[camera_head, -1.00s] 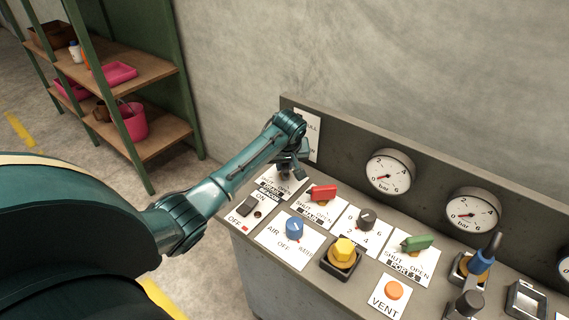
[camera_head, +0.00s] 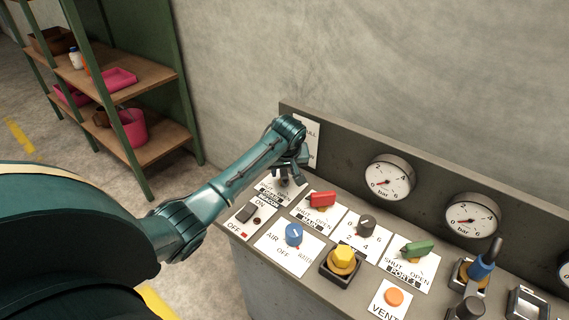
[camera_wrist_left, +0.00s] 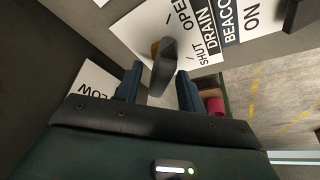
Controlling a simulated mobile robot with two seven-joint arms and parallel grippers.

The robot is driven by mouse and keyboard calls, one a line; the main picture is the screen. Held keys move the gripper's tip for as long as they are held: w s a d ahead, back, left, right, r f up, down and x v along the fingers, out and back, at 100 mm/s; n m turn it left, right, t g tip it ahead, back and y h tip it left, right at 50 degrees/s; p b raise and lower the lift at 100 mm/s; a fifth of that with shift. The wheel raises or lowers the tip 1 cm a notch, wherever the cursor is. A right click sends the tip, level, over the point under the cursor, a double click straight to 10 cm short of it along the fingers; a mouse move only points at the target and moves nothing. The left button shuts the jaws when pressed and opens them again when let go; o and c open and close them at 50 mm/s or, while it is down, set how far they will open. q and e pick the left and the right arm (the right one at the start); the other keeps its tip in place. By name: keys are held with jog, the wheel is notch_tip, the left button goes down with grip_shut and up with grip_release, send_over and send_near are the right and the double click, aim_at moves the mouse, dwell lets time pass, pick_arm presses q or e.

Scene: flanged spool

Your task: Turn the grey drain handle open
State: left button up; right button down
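The grey drain handle (camera_wrist_left: 163,66) stands on a white plate (camera_wrist_left: 135,34) marked SHUT, OPEN and DRAIN in the left wrist view. It lies between the two blue fingers of my left gripper (camera_wrist_left: 158,86), with a visible gap on at least one side. The fingers are apart, and I cannot tell whether either touches the handle. In the head view my left gripper (camera_head: 286,168) is over the drain plate (camera_head: 270,194) at the panel's far left corner and largely hides the handle. My right gripper is not in view.
Close by on the panel are a red handle (camera_head: 321,199), a grey switch (camera_head: 246,212), a blue knob (camera_head: 293,234) and a dark knob (camera_head: 366,223). The upright back panel (camera_head: 345,160) with gauges rises just behind. A shelf (camera_head: 140,75) stands at the left.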

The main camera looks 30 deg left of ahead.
pick_arm(q)
jog(key=v, duration=1.3)
jog(key=shift+b, duration=0.3)
jog(key=shift+f, duration=0.1)
